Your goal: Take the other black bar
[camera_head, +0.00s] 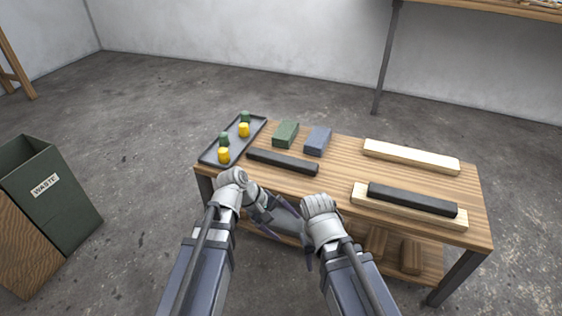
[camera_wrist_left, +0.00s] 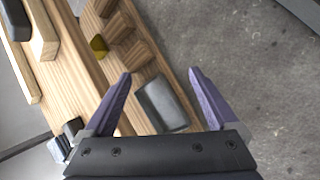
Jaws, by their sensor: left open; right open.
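One black bar (camera_head: 282,162) lies on the wooden table, near its front edge left of centre. The other black bar (camera_head: 412,200) lies on top of a pale wooden bar (camera_head: 364,206) at the table's right end. In the left wrist view, a black bar (camera_wrist_left: 14,18) shows at the top left corner on a pale bar (camera_wrist_left: 42,40). My left gripper (camera_head: 262,208) is in front of the table, near the first black bar and apart from it. Its open, empty fingers (camera_wrist_left: 160,78) show in the left wrist view. My right gripper (camera_head: 307,256) is lower, in front of the table, and open.
A grey tray (camera_head: 210,155) with green and yellow pieces stands at the table's left end. A green block (camera_head: 285,134), a blue block (camera_head: 318,142) and another pale bar (camera_head: 411,157) lie behind. Wooden blocks (camera_head: 411,257) sit on the lower shelf. A waste bin (camera_head: 55,205) stands left.

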